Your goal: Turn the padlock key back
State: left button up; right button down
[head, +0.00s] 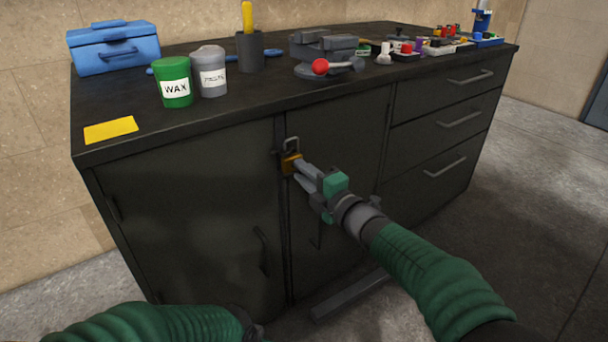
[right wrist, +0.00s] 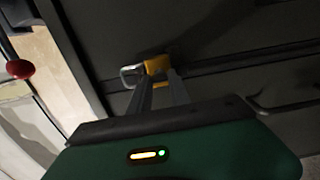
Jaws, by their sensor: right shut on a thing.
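A brass padlock (head: 291,163) with a grey shackle (head: 291,143) hangs at the seam between the two cabinet doors. It also shows in the right wrist view (right wrist: 157,65), with its shackle to the left. My right gripper (head: 299,172) reaches it from the lower right, with both fingertips at the brass body. In the right wrist view the fingers (right wrist: 160,84) stand a little apart, with the brass body at their tips, and appear shut on it. No separate key can be made out. My left arm shows at the bottom left of the head view; its gripper cannot be seen.
The dark cabinet (head: 190,210) has door handles and drawers. On its top stand a blue toolbox (head: 115,48), a green wax tin (head: 174,82), a grey tin (head: 209,72) and a red-knobbed press (head: 330,68). The floor in front is mostly clear.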

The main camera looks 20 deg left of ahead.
jog(key=shift+f, duration=0.25)
jog(key=c, duration=1.2)
grip_release()
jog(key=shift+a, duration=0.1)
jog(key=shift+c, duration=0.2)
jog(key=shift+o, duration=0.2)
jog(key=shift+r, duration=0.1)
jog(key=p+v, duration=0.5)
jog(key=v, duration=1.2)
jog(key=shift+w, duration=0.1)
